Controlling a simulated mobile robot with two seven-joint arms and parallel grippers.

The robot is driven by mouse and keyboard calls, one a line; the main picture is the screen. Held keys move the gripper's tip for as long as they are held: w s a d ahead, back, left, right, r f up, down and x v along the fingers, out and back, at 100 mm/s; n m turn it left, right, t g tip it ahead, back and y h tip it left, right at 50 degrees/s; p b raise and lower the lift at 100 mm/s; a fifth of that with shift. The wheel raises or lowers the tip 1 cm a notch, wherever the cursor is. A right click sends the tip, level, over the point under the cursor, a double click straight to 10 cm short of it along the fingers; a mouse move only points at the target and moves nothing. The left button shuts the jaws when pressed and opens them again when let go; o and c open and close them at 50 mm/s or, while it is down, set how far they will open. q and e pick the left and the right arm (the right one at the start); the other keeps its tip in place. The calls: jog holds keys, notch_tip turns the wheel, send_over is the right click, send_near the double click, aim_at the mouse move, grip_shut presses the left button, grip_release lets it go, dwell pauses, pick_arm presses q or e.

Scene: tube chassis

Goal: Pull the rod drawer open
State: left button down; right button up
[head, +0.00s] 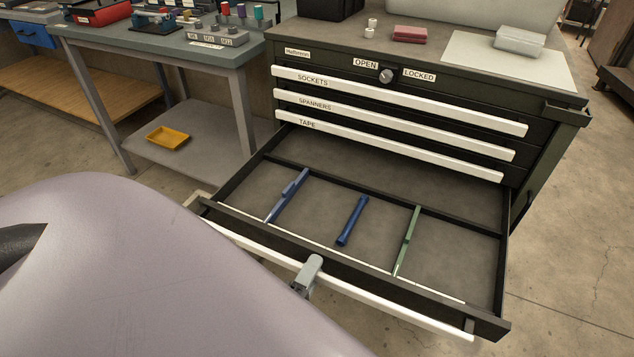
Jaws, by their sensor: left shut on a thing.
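The bottom drawer (492,325) of the dark tool cabinet stands pulled well out. Its own label is not readable from here, so I cannot confirm it as the rod drawer by name. Inside lie a blue tool (287,196), a darker blue rod-like piece (352,220) and a thin green piece (407,241), among black dividers. My left gripper (307,276) is at the middle of the drawer's white front handle strip (400,322) and is shut on it. My left arm hides the lower left. My right gripper is not in view.
Three shut drawers above read SOCKETS (400,100), SPANNERS (390,123) and TAPE (390,147). A lock knob (386,76) sits between OPEN and LOCKED labels. A workbench (160,45) stands left, with a yellow tray (167,138) on its shelf.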

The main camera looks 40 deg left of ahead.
pick_arm(q)
jog(key=shift+s+d, duration=0.1)
jog(key=shift+s, duration=0.2)
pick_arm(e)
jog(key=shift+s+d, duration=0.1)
pick_arm(q)
jog(key=c, duration=0.8)
grip_release()
jog(key=shift+c, duration=0.2)
jog(key=shift+s, duration=0.15)
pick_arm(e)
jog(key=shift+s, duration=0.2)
